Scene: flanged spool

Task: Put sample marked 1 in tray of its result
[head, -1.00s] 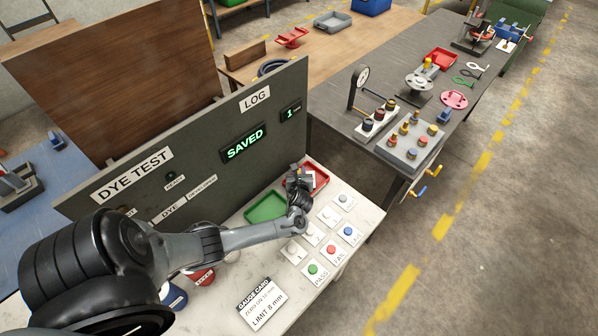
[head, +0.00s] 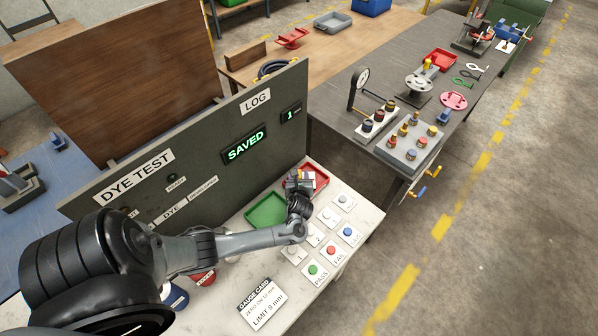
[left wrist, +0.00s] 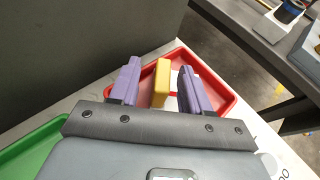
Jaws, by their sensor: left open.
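A yellow block (left wrist: 163,83) shows in the left wrist view between the two purple fingers of my left gripper (left wrist: 161,86). Gaps show on both sides of the block, so the fingers are open around it and apart from it. A small white patch lies below the block. The red tray (left wrist: 219,83) is under and around the fingers; in the head view the red tray (head: 322,181) is partly covered by my left gripper (head: 301,178). The green tray (head: 264,212) lies to its left and looks empty. No number is readable on the block. My right gripper is not seen.
The upright panel (head: 160,200) stands close behind the trays; its screen (head: 245,148) reads SAVED, and a smaller display (head: 291,113) reads 1. Labelled buttons (head: 331,251) stand in front of the trays. A gauge card (head: 262,303) lies near the front edge.

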